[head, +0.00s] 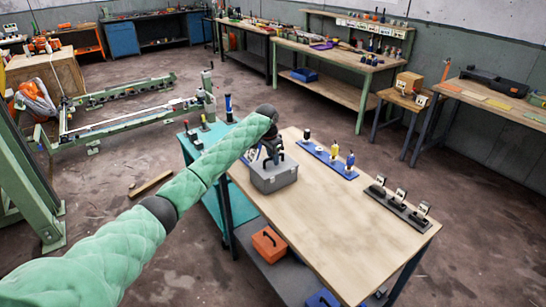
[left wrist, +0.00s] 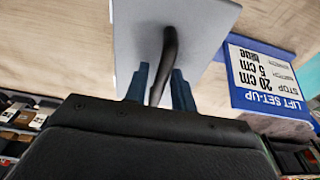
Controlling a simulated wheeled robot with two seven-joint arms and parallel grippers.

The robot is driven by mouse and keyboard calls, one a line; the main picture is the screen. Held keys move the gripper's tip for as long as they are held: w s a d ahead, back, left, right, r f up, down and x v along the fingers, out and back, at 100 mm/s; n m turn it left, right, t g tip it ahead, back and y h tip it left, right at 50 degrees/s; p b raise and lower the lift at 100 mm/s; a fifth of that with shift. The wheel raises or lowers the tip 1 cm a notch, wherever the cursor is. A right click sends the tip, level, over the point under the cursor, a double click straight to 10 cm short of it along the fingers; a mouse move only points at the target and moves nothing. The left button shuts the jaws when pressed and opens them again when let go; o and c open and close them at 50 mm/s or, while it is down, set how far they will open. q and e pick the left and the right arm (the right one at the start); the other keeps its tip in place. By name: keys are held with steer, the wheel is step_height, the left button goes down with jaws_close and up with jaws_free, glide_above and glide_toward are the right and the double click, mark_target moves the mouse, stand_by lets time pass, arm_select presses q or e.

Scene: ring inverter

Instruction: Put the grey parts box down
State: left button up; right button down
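The grey parts box (head: 274,179) is at the far left corner of the wooden workbench (head: 330,220) in the head view. I cannot tell whether its underside touches the top. My left gripper (head: 271,153) is above its lid, at the handle. In the left wrist view the grey lid (left wrist: 195,25) fills the top middle, with the black handle (left wrist: 168,50) standing from it. The blue fingers of the left gripper (left wrist: 160,88) are on both sides of the handle and look closed on it. My right gripper is not in view.
A blue rack (head: 328,158) and a dark rack with several switches (head: 400,208) stand along the bench's right side. The bench middle and front are clear. An orange box (head: 268,243) sits on the lower shelf. A blue-framed set-up card (left wrist: 265,75) is beside the grey box.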

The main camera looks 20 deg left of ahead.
arm_select(q)
steer(key=shift+o, duration=0.4)
steer(key=shift+r, duration=0.1)
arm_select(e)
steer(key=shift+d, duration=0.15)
